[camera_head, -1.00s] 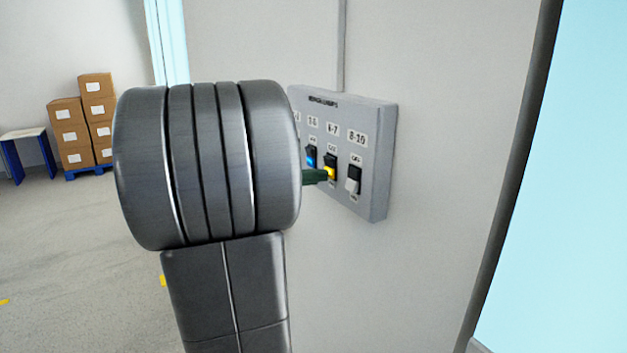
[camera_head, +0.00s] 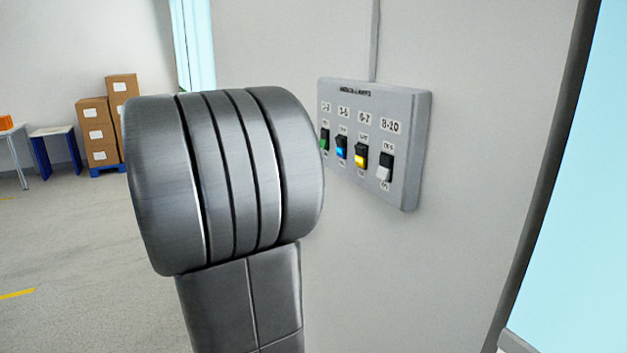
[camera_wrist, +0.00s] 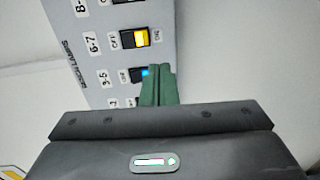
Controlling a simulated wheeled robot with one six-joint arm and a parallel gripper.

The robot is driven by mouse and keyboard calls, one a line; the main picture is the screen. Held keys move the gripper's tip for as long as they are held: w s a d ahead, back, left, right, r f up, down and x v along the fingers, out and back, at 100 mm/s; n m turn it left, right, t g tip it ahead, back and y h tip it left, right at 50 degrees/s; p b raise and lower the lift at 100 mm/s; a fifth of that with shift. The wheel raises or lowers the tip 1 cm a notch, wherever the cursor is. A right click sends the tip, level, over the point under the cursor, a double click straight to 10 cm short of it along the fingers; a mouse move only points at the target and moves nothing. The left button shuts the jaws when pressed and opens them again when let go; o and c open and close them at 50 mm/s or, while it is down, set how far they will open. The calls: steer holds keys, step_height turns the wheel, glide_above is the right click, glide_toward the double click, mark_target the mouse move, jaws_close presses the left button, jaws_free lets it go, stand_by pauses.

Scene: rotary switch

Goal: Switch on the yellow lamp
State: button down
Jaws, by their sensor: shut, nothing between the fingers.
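A grey switch panel (camera_head: 408,110) is fixed to the wall, with a row of rocker switches in green, blue, yellow and white. The yellow switch (camera_head: 360,156), under the label 6-7, shows its yellow part low in the head view. It also shows in the wrist view (camera_wrist: 141,39), clear of my gripper. My gripper (camera_wrist: 158,72) has its green fingers shut and empty. In the wrist view the fingertips overlap the edge of the blue switch (camera_wrist: 148,72); I cannot tell whether they touch. In the head view my arm hides the gripper.
The green switch (camera_head: 324,141) and the white switch (camera_head: 385,168) flank the blue and yellow ones. A conduit (camera_head: 374,40) rises above the panel. Stacked boxes (camera_head: 121,90) and a small table (camera_head: 55,132) stand far left.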

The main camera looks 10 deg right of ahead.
steer(key=shift+f+v, duration=0.25)
steer(key=shift+v, duration=0.8)
